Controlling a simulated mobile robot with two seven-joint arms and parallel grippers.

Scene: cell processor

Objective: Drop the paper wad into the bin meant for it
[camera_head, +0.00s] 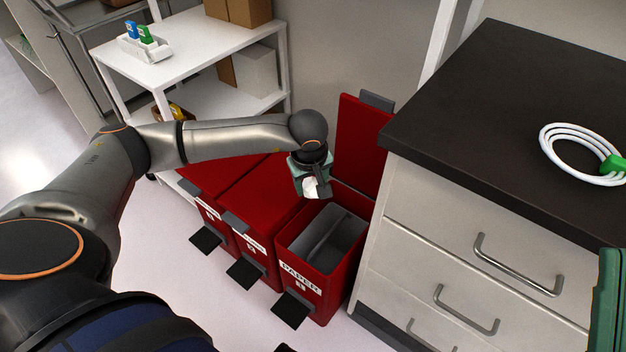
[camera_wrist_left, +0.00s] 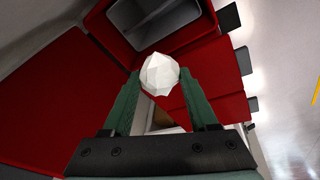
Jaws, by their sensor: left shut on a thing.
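A white crumpled paper wad (camera_head: 310,187) is held between the green fingers of my left gripper (camera_head: 313,184). In the left wrist view, the wad (camera_wrist_left: 160,73) sits at the tips of both fingers of the gripper (camera_wrist_left: 160,84). The red bin labelled PAPER (camera_head: 339,279) has its lid (camera_head: 358,145) raised and a grey inside. The gripper appears above the back left part of its opening; its height is hard to tell. The open bin also shows in the left wrist view (camera_wrist_left: 108,30). A green part at the right edge looks like my right gripper (camera_head: 608,300), mostly cut off.
Closed red bins (camera_head: 262,200) stand left of the paper bin. A drawer cabinet (camera_head: 420,215) with a dark top (camera_head: 490,110) stands close on its right. A white shelf (camera_head: 185,50) is behind left. A white cable coil (camera_head: 575,150) lies on the cabinet.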

